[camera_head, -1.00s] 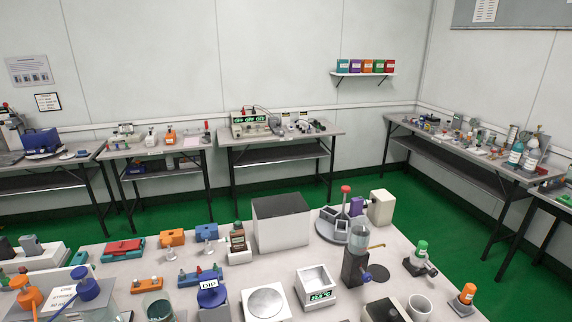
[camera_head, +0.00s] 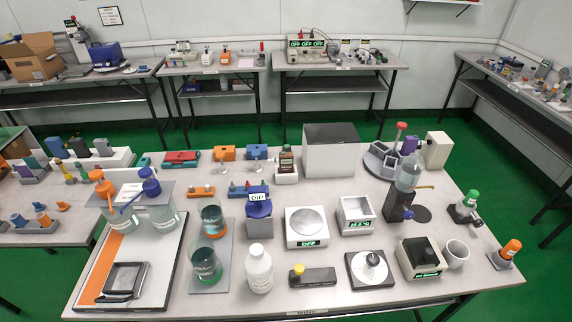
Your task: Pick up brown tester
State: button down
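I cannot single out a brown tester with certainty. A white rack (camera_head: 122,158) at the left holds upright handheld-looking devices: a blue one (camera_head: 55,147), a dark one (camera_head: 78,147) and a grey one (camera_head: 103,147). Left of it, a purple device (camera_head: 34,167) stands in a grey holder on the left table. Small orange and blue pieces (camera_head: 42,216) lie in front of these. A dark brown bottle (camera_head: 286,160) stands in a white holder at the back of the centre table. My gripper is not in view.
The centre table (camera_head: 330,190) is crowded with a scale (camera_head: 307,227), a white bottle (camera_head: 258,269), beakers and a large grey box (camera_head: 331,150). A cardboard box (camera_head: 32,57) stands on the back left bench.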

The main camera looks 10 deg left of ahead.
aim_at(286, 161)
jog(key=i+j+u, duration=0.35)
jog(key=j, duration=0.15)
jog(key=i+j+u, duration=0.2)
jog(key=j+u, duration=0.15)
jog(key=j, duration=0.15)
